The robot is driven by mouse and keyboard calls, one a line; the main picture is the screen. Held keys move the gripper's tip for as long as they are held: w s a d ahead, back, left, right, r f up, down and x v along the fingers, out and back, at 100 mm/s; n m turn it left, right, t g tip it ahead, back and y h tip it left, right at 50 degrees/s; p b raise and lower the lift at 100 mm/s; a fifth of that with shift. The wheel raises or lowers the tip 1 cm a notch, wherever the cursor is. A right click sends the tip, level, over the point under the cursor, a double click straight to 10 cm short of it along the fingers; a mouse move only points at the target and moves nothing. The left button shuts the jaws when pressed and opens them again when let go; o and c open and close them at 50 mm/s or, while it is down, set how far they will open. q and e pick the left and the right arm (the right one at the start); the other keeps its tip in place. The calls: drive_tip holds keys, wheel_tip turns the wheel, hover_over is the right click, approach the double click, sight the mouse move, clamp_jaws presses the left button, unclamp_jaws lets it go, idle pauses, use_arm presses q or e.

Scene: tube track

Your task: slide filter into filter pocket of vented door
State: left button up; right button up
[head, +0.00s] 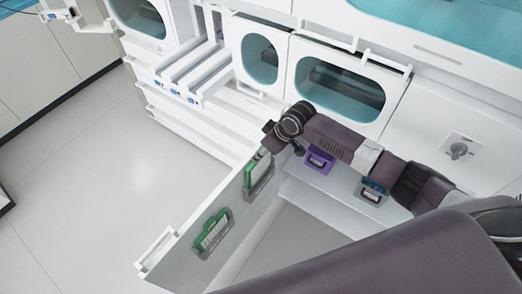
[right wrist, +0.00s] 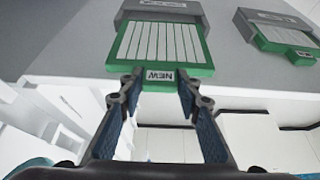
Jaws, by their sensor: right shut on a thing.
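A green-framed filter (right wrist: 165,43) with white pleats and a tab marked NEW (right wrist: 160,77) shows in the right wrist view. Its far end is inside a grey pocket (right wrist: 140,12); much of the filter still shows outside. My right gripper (right wrist: 159,84) is shut on the tab. In the head view, my right gripper (head: 264,152) is at the top of the pocket (head: 258,180) on the open white door (head: 165,250). Another green filter (head: 212,230) sits in a second pocket, lower left on the same door. My left gripper is in neither view.
A purple cartridge-like item (head: 320,160) and a dark blue one (head: 373,190) are at the cabinet opening beneath my right arm. White cabinets with oval windows (head: 338,95) stand behind. Clear floor (head: 100,190) lies left of the door.

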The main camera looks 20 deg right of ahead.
drive_tip(key=shift+s+d+f, duration=0.1)
drive_tip(key=shift+s+f, duration=0.3)
drive_tip(key=o, duration=1.1)
drive_tip(key=shift+o, duration=0.7)
drive_tip(key=shift+w, duration=0.3)
drive_tip(key=shift+r, duration=0.15)
drive_tip(key=shift+r, duration=0.1)
drive_tip(key=shift+r+p, duration=0.1)
drive_tip(key=shift+p, duration=0.2)
drive_tip(key=v, duration=1.1)
drive_tip(key=shift+r, duration=0.4)
